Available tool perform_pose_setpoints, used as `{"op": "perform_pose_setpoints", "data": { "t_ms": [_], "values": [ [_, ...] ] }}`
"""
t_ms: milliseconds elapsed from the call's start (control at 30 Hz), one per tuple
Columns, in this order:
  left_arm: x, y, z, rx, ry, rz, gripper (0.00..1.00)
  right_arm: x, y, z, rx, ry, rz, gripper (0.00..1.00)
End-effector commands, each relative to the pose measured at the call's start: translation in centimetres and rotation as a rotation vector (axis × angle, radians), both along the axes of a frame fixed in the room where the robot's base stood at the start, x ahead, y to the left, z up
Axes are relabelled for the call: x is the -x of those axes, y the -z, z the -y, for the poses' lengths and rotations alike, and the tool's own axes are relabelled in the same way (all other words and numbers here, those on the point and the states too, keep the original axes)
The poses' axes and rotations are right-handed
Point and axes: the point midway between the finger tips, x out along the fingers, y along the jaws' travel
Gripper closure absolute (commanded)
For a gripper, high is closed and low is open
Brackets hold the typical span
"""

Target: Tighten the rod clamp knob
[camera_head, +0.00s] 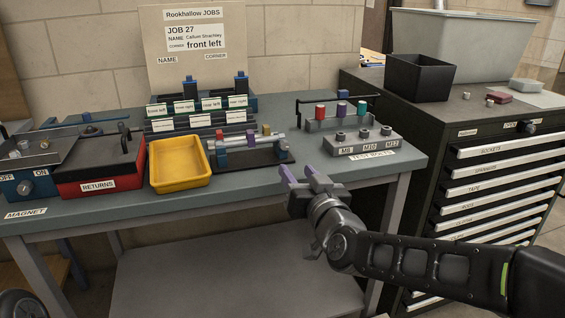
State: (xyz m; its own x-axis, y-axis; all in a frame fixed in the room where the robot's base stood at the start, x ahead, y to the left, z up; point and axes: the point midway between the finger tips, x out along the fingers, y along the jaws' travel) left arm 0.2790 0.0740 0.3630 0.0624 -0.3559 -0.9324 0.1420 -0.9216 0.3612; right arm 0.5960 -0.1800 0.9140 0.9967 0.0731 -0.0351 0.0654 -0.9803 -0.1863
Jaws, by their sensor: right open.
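A fixture with a silver rod (238,144) across a black base (268,164) sits near the front middle of the bench. My right gripper (299,173) is open and empty, at the bench's front edge, to the right of and nearer than the fixture. The purple fingertips point toward the bench and are apart from the fixture. My left gripper is not in view.
A yellow tray (180,182) and a red RETURNS box (99,178) stand left of the fixture. A grey block labelled M8, M10 and M12 (361,143) stands right, with a rack of coloured pegs (340,122) behind. A drawer cabinet (470,110) bounds the right side.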

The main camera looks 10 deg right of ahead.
Motion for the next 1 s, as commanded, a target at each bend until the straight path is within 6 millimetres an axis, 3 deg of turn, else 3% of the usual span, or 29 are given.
{"op": "perform_pose_setpoints", "data": {
  "t_ms": [200,567,1000],
  "values": [
    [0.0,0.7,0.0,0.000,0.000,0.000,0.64,0.4,-1.3,0.5,-0.003,0.010,0.039,0.57],
    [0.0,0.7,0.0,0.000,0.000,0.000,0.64,0.0,-1.3,0.4,-0.003,0.010,0.037,0.57],
    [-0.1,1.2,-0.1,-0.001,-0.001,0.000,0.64,-5.8,-1.2,0.0,-0.003,0.009,0.036,0.57]
  ]
}}
